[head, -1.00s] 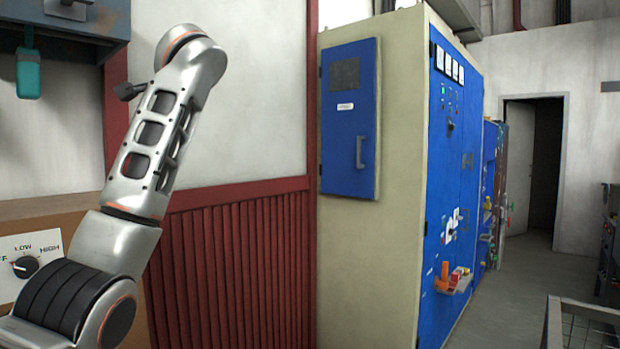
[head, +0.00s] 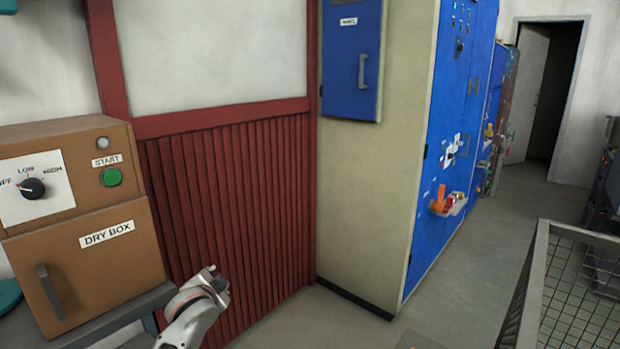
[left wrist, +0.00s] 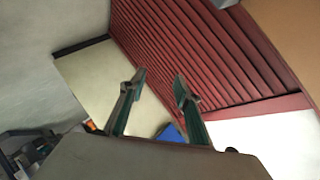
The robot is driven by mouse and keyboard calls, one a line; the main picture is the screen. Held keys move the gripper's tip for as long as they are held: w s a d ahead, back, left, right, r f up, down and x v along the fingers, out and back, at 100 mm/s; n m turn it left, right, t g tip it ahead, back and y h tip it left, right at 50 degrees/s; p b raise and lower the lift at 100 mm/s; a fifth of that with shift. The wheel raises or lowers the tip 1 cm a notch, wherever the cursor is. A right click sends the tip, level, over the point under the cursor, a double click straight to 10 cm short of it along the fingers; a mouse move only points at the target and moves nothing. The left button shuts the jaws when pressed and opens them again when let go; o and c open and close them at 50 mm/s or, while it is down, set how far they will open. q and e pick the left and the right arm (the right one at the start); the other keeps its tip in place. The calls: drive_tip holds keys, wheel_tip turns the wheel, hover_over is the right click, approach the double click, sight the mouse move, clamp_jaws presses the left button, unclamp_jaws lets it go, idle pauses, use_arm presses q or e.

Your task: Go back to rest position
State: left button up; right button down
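The left wrist view shows my left gripper (left wrist: 158,84) with its two fingers apart and nothing between them. Behind it are the red slatted panel and the floor; it touches nothing that I can see. My right gripper is in neither view. The brown dry box (head: 88,262) stands at the left with its door shut. Its black dial (head: 33,188) has its mark toward OFF, and its START button (head: 112,177) is green.
A tall cream and blue cabinet (head: 375,170) stands beyond the red slatted panel (head: 240,190). A wire mesh cart (head: 570,290) is at the lower right. Clear floor (head: 490,230) runs between them toward an open doorway (head: 540,95).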

use_arm(q)
drive_tip(key=s+d+f+n+h, duration=0.1)
drive_tip(key=s+d+f+h, duration=0.1)
drive_tip(key=s+f, duration=1)
drive_tip(key=s+d+f+n, duration=0.1)
drive_tip(key=s+f, duration=0.3)
drive_tip(key=s, duration=0.6)
drive_tip(key=s+d+f+n+g+h, duration=0.1)
drive_tip(key=s+f, duration=0.3)
drive_tip(key=s, duration=0.6)
drive_tip(key=s+d+f+n+g+h, duration=0.1)
drive_tip(key=s+f, duration=0.4)
drive_tip(key=s, duration=0.5)
drive_tip(key=shift+n, duration=0.5)
drive_tip(key=shift+f, duration=0.1)
